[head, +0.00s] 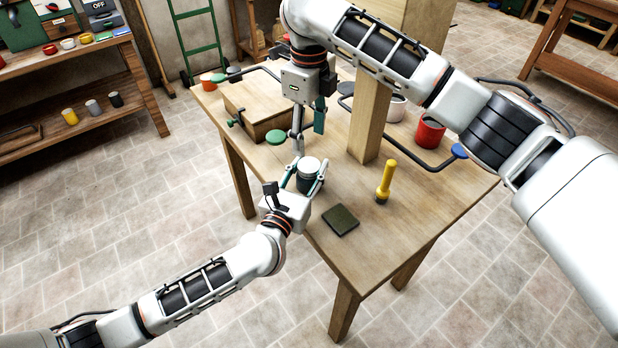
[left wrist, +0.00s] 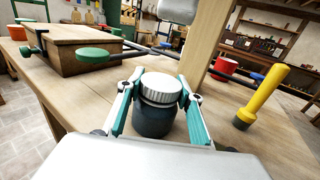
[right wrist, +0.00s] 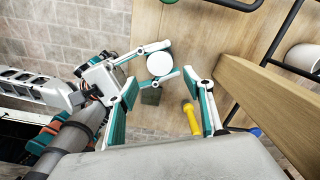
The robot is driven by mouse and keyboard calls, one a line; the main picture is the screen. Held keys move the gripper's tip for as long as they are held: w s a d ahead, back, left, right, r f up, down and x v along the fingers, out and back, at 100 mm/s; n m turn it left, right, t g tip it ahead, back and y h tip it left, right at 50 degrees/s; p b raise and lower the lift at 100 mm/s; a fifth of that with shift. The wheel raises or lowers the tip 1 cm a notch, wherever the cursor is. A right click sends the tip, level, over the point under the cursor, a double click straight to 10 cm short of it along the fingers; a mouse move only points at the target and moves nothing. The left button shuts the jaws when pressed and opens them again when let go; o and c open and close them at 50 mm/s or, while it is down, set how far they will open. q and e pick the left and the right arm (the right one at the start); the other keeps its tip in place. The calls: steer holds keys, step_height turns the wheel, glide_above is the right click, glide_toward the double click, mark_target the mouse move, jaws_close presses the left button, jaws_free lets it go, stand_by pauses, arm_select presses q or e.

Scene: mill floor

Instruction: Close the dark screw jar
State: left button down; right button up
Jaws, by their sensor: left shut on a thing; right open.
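The dark jar (left wrist: 153,121) stands upright on the wooden table with a pale ribbed lid (left wrist: 161,88) on its mouth; I cannot tell how far the lid is screwed down. The lid also shows in the head view (head: 308,164) and, from above, in the right wrist view (right wrist: 159,64). My left gripper (head: 306,180) is shut around the jar's body, one finger on each side, below the lid. My right gripper (head: 308,137) is open and empty, pointing down above the jar and a little behind it in the head view, apart from the lid.
A wooden post (head: 369,120) rises close behind the jar. A yellow-handled tool (head: 385,182) and a dark green pad (head: 341,220) are near the front. A wooden box (head: 262,105) with a green clamp, a red container (head: 430,132) and a blue-knobbed bar (head: 458,151) stand farther back.

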mark_target(309, 164)
steer(key=shift+f, duration=4.05)
steer(key=c, duration=1.1)
steer(key=o, duration=1.2)
steer(key=shift+r, duration=0.15)
steer(key=shift+r, duration=2.15)
steer(key=shift+c, duration=0.5)
